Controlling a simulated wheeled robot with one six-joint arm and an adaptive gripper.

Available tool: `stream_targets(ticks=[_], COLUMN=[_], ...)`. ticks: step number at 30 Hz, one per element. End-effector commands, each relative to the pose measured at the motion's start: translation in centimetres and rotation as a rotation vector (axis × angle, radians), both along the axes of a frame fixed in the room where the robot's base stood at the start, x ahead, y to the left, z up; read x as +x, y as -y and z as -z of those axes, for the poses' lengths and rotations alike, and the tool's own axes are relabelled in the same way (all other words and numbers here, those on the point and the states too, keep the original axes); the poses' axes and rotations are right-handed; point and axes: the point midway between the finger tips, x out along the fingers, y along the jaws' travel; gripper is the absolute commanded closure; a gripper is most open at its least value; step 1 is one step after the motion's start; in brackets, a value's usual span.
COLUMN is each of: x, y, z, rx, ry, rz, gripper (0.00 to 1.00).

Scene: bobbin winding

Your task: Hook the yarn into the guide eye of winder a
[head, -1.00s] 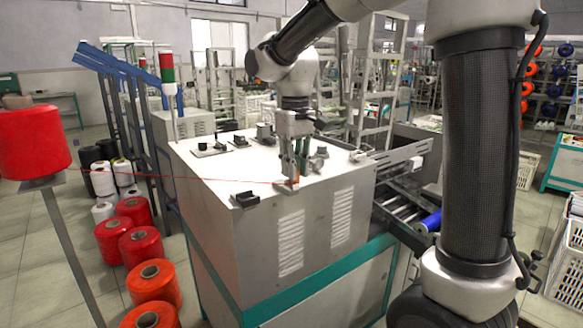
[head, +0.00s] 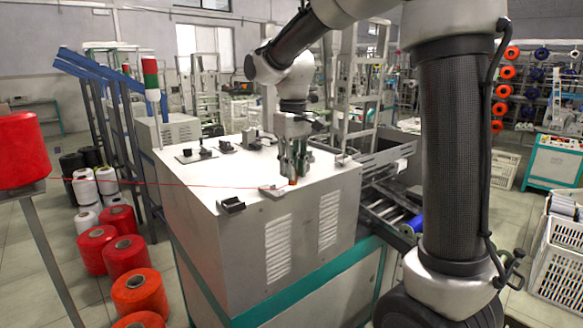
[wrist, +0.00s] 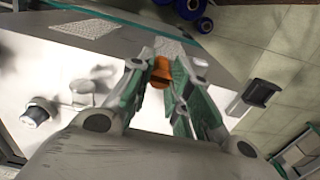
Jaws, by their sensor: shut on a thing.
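My gripper (head: 293,178) is over the front edge of the winder's white top (head: 220,176) in the head view, pointing down. It is shut on a small orange piece (wrist: 160,72), seen between the green fingertips in the wrist view. The thin red yarn (head: 150,184) runs from the big red cone (head: 22,150) at the left across the winder top towards my gripper. A small pale plate (head: 271,191) lies just left of the fingers, where the yarn arrives. I cannot make out a guide eye, nor whether the yarn sits in one.
A black bracket (head: 232,204) stands at the front left corner of the top; several dark fittings (head: 226,146) line its back left. Red and orange cones (head: 139,290) stand on the floor at left. Rails with a blue roll (head: 413,224) are at right.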

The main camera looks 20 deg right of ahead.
Motion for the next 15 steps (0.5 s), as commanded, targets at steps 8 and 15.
stream_targets(ticks=[8,15], x=[0.1,0.1], y=[0.2,0.5], z=[-0.9,-2.2], rx=[0.0,0.0], ry=[0.0,0.0], rz=[0.001,0.001], gripper=[0.99,0.99])
